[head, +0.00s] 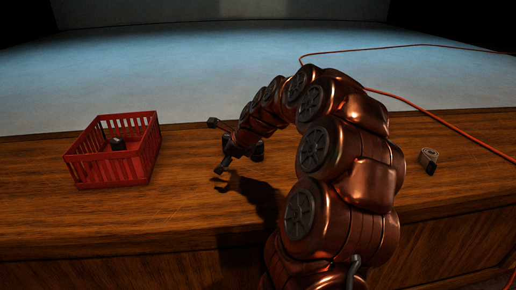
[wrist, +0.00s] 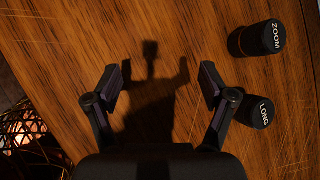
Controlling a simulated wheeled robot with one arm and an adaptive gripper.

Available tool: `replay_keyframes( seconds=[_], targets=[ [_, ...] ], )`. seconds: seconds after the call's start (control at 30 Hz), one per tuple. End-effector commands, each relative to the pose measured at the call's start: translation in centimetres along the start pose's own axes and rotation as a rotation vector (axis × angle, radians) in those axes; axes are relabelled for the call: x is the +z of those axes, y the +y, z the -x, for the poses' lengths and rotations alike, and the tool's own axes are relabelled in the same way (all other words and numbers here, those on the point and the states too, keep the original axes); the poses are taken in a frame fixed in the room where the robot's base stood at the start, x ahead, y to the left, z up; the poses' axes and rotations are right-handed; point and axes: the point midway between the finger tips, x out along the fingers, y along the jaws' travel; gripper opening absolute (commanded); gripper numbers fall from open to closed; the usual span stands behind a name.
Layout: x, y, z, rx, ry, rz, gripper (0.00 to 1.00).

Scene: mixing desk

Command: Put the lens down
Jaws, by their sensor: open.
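Two black cylindrical lenses stand on the wooden desk in the wrist view. One is marked ZOOM (wrist: 263,39), and the other is marked LONG (wrist: 257,111), close to the outside of the right finger. In the head view, a dark lens shape (head: 257,151) shows partly behind my gripper; I cannot tell which lens it is. My gripper (head: 216,147) is low over the desk, fingers spread wide. In the wrist view, my gripper (wrist: 160,76) has only bare wood and its own shadow between the fingers.
A red slatted basket (head: 110,170) stands to the left, with a small dark object (head: 118,144) inside. An orange cable (head: 440,118) runs across the pale floor behind and onto the right side. The desk's front edge is clear.

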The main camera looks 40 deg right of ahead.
Motion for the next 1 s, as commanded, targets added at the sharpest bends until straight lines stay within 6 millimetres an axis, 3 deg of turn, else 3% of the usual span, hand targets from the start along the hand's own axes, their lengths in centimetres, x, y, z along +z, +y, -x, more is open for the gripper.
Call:
replay_keyframes(
  seconds=[0.03, 0.1, 0.2, 0.3, 0.47, 1.0],
  targets=[
    [-1.8, -3.0, 0.2, -0.046, -0.008, -0.135, 0.83],
    [-3.9, -6.8, 0.9, -0.118, -0.028, -0.309, 0.83],
    [-6.8, -10.4, 1.6, -0.189, -0.051, -0.5, 0.83],
    [-8.8, -12.7, 2.2, -0.236, -0.071, -0.62, 0.83],
    [-9.9, -14.1, 2.1, -0.267, -0.084, -0.688, 0.83],
    [-9.0, -15.0, -3.4, -0.258, -0.082, -0.684, 0.83]
  ],
)
